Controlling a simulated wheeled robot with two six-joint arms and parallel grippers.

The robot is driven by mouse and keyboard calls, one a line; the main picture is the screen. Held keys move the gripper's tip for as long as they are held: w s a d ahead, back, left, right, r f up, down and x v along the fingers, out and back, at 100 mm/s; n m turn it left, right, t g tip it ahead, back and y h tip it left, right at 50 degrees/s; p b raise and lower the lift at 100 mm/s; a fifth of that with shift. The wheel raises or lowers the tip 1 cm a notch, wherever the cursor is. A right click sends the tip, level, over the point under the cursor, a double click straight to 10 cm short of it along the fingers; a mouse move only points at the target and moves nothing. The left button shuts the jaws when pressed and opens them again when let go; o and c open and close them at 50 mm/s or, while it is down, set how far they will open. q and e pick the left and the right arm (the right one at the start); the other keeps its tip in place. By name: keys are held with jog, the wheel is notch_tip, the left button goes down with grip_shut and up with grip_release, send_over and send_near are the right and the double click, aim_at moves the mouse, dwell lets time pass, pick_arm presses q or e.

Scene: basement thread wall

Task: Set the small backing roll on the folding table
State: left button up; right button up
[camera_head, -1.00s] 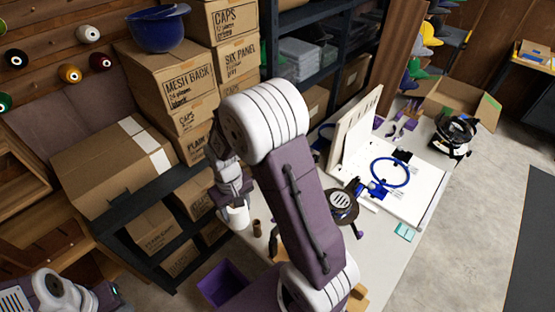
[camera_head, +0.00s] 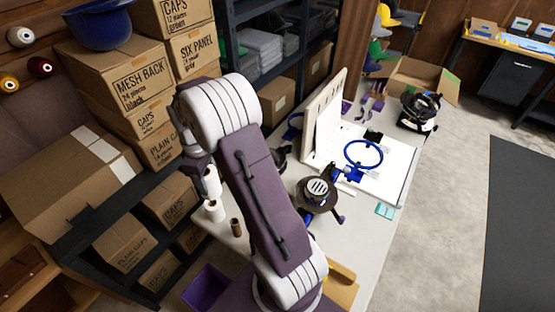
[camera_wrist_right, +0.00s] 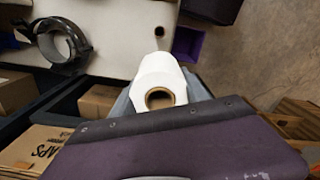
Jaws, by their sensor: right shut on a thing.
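My right gripper (camera_head: 207,180) is at the end of the purple and white arm, over the left edge of the folding table (camera_head: 352,238). It is partly hidden behind that arm. In the right wrist view, the gripper (camera_wrist_right: 160,98) is shut on a white backing roll (camera_wrist_right: 152,70) with a hollow brown core. My left gripper is out of view.
A round black device (camera_head: 317,192) and a white board with a blue hoop (camera_head: 364,154) occupy the table. A purple bin (camera_head: 205,288) sits below the table's left end. Dark shelving with cartons (camera_head: 165,198) stands close on the left.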

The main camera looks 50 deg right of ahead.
jog(key=s+d+f+m+b, duration=0.2)
jog(key=s+d+f+b, duration=0.15)
jog(key=d, duration=0.65)
jog(key=s+d+f+m+b, duration=0.25)
jog(key=d+f+b, duration=0.2)
jog(key=d, duration=0.55)
jog(key=w+a+f+b, duration=0.1)
jog(key=w+f, duration=0.3)
jog(key=f, duration=0.1)
jog(key=w+a+f+b, duration=0.2)
jog(key=w+f, duration=0.1)
jog(key=f, duration=0.3)
jog(key=w+a+f+b, duration=0.1)
jog(key=w+a+f, duration=0.1)
jog(key=w+f, duration=0.2)
jog(key=shift+w+f+b, duration=0.15)
jog(key=shift+f+b, duration=0.05)
jog(key=shift+f, duration=0.45)
jog(key=shift+w+f+b, duration=0.15)
jog(key=shift+f, duration=0.45)
jog(key=shift+d+f, duration=0.1)
jog(key=shift+f, duration=0.15)
jog(key=o, duration=1.5)
jog(key=shift+f, duration=0.1)
jog(key=shift+c, duration=0.2)
